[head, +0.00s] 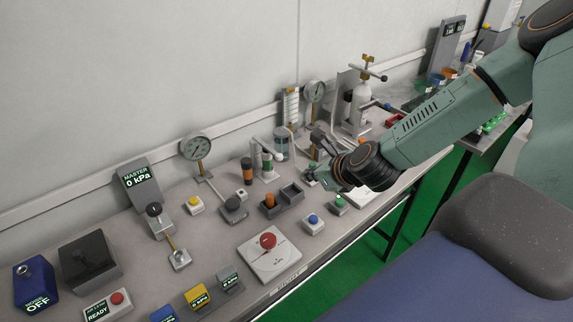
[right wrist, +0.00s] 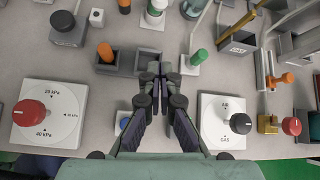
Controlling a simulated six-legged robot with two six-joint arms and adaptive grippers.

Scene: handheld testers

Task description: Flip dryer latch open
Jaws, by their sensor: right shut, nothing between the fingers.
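No part is clearly marked as the dryer latch. A green-banded white cylinder on a stand with a pale lever arm (head: 266,164) is at the middle of the bench and may be the dryer; a green-banded cylinder (right wrist: 155,14) shows at the top of the right wrist view. My right gripper (head: 312,172) is right of that stand, above the bench. In the right wrist view its fingertips (right wrist: 153,68) are together with nothing between them, over the right part of a grey two-part tray (right wrist: 116,70). My left gripper is not in view.
An orange peg (right wrist: 105,53) stands in the tray's left compartment. A green peg (right wrist: 198,58) on a white block is right of the fingers. Gauges and bottles stand behind.

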